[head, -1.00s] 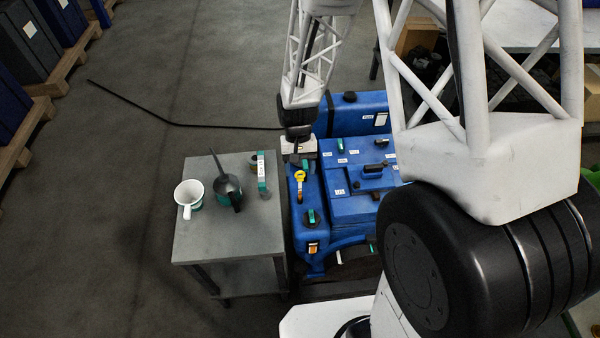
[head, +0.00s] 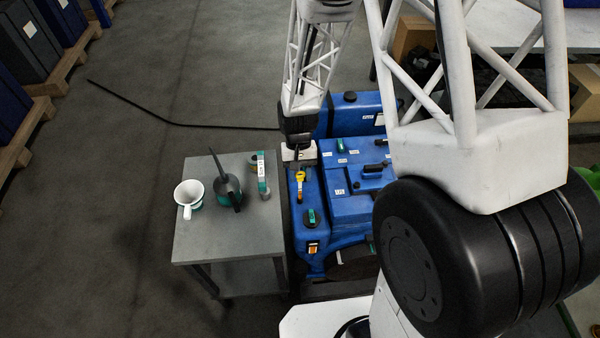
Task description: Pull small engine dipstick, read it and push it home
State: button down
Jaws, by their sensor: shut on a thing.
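The blue small engine (head: 345,205) stands right of the grey bench, with several labels on it. A yellow piece (head: 300,177), which looks like the dipstick's handle, shows at the engine's left side, with a thin upright part below it. My gripper (head: 299,163) is directly above the yellow piece in the picture, pointing down, and is shut on the dipstick. The contact between the fingers and the handle is too small to make out. How far the dipstick sits in its tube cannot be told, and no marks on it are readable.
A green-and-black cap (head: 311,217) is on the engine near the yellow piece. Open floor lies left of the bench.

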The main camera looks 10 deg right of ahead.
notch_tip(320, 180, down, 8)
jog(key=shift+r, duration=0.25)
jog(key=c, duration=0.7)
grip_release()
jog(key=shift+r, duration=0.15)
jog(key=v, duration=0.7)
jog(key=shift+w+r, duration=0.2)
jog(key=shift+r, duration=0.05)
